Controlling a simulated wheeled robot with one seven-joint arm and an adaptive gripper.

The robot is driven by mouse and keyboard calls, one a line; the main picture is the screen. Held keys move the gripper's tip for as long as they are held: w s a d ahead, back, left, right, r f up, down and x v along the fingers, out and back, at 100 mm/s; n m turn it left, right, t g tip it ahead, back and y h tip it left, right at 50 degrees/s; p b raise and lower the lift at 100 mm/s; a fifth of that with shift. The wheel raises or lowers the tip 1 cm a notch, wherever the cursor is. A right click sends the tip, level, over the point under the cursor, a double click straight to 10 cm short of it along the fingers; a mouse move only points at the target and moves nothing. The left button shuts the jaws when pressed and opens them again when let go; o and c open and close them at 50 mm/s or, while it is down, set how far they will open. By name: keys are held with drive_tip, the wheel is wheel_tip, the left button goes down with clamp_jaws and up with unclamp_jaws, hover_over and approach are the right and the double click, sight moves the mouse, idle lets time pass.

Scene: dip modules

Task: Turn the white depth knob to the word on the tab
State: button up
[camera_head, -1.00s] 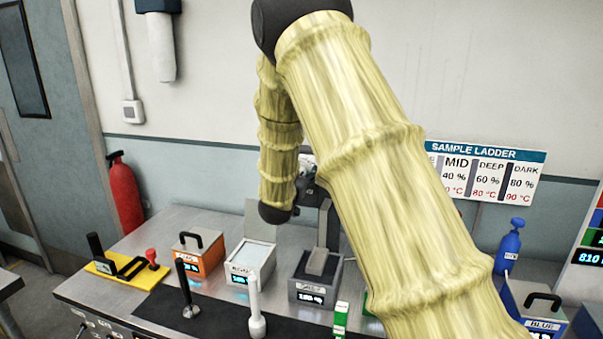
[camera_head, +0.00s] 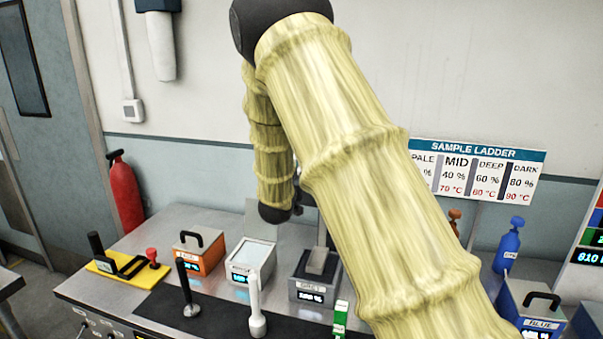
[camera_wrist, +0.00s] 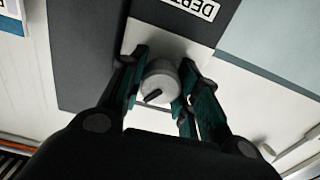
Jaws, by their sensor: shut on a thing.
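The white depth knob (camera_wrist: 159,82) shows in the wrist view, round, with a dark pointer mark toward its lower left edge. It sits on a light plate below an upside-down label (camera_wrist: 190,8) that reads "DEPT" before the frame cuts it off. My gripper (camera_wrist: 160,84) is shut on the knob, one finger at each side. The tab with the word cannot be made out in the wrist view. In the head view my arm hides the knob and the gripper.
On the steel bench stand an orange box (camera_head: 198,256), a white box (camera_head: 240,272) and a grey box (camera_head: 300,291). A white upright handle (camera_head: 256,300) and a black one (camera_head: 187,290) stand in front. A sample ladder sign (camera_head: 475,170) hangs behind.

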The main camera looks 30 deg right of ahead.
drive_tip(key=n+p, duration=0.1)
drive_tip(key=n, duration=0.5)
drive_tip(key=shift+n, duration=0.3)
idle(0.4)
drive_tip(key=o, duration=1)
drive_tip(key=shift+v, duration=3.75)
